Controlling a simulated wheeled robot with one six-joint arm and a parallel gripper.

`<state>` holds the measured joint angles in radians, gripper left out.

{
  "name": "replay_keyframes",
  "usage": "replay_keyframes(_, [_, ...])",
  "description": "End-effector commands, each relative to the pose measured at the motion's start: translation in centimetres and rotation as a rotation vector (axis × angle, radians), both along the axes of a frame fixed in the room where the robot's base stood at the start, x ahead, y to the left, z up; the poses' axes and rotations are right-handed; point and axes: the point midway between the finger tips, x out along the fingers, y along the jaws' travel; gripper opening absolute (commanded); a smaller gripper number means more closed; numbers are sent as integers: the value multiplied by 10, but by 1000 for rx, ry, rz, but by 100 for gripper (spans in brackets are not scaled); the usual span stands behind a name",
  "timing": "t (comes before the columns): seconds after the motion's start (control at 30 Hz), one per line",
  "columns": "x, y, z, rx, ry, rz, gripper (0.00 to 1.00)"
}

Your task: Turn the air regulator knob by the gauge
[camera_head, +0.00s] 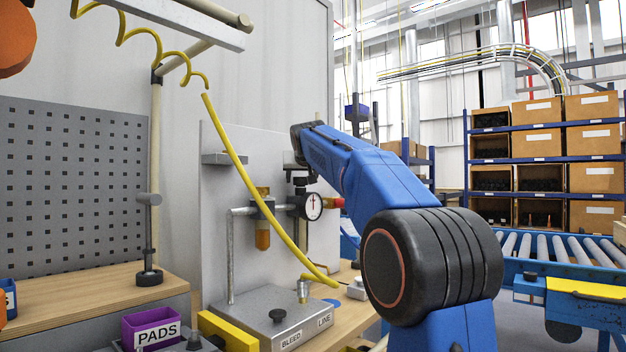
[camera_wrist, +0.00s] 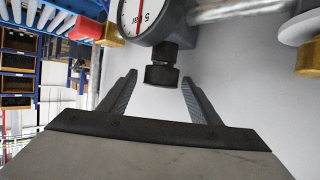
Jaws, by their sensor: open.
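The round white pressure gauge (camera_head: 312,206) is on the regulator in front of the pale panel, and it fills the top of the wrist view (camera_wrist: 136,14). The black regulator knob (camera_wrist: 162,74) is beside the gauge body in the wrist view. My gripper (camera_wrist: 159,78) is open, with one grey finger on each side of the knob's end. A gap shows between the knob and each finger, so no contact is visible. In the head view my blue arm reaches in from the right, and its end is above the gauge; the fingers are hard to make out there.
A yellow hose (camera_head: 243,172) hangs diagonally in front of the panel. An amber filter bowl (camera_head: 262,236) is left of the gauge, and a red fitting (camera_head: 334,203) is right of it. A metal box labelled BLEED and LINE (camera_head: 271,327) stands below. A roller conveyor (camera_head: 560,248) is at right.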

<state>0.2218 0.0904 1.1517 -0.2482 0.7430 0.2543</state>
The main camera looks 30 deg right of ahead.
Motion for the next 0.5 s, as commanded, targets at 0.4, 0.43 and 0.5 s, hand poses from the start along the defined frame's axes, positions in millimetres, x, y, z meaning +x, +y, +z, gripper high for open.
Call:
replay_keyframes(0.4, [-2,-4,1,1,-2,145,61])
replay_keyframes(0.43, [-2,-4,1,2,-2,157,61])
replay_keyframes(0.5, [-2,-4,1,2,-2,183,61])
